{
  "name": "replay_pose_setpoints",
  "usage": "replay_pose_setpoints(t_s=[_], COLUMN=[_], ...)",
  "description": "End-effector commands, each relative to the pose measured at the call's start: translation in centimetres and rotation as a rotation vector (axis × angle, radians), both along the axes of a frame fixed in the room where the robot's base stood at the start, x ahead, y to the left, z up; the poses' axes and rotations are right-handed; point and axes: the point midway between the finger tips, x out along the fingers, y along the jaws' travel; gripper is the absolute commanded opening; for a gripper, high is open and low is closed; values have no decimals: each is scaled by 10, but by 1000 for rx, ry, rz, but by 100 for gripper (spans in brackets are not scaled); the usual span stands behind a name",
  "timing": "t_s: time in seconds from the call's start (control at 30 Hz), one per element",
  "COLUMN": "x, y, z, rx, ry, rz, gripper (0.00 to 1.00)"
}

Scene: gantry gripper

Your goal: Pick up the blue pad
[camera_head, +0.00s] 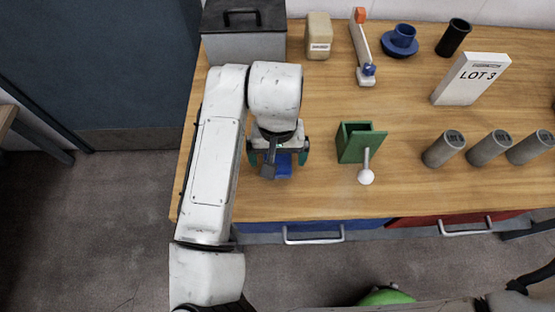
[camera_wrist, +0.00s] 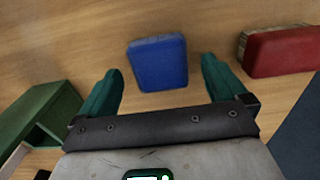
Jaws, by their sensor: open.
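The blue pad (camera_wrist: 158,64) lies flat on the wooden table in the wrist view, a rounded blue block. It lies ahead of my gripper, centred between the two green fingers (camera_wrist: 160,88), which are open and spread wider than the pad. In the head view the blue pad (camera_head: 277,166) shows partly beneath my gripper (camera_head: 279,158), near the table's left front. My wrist hides part of it there. I cannot tell how high the fingertips are above the table.
A green open box (camera_head: 352,148) with a white-knobbed lever stands to the right of my gripper. A red block (camera_wrist: 285,52) lies near the pad in the wrist view. A grey case (camera_head: 245,45) is at the back left. Several grey cylinders (camera_head: 489,150) stand at the right.

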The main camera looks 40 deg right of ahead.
Motion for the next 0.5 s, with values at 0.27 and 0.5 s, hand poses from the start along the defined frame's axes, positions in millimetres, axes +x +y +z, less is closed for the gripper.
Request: replay_pose_setpoints(t_s=[0.27, 0.5], x=[0, 0], y=[0, 0], z=[-14, -14], rx=[0, -1], ry=[-1, -1], rz=[0, 0], gripper=[99, 86])
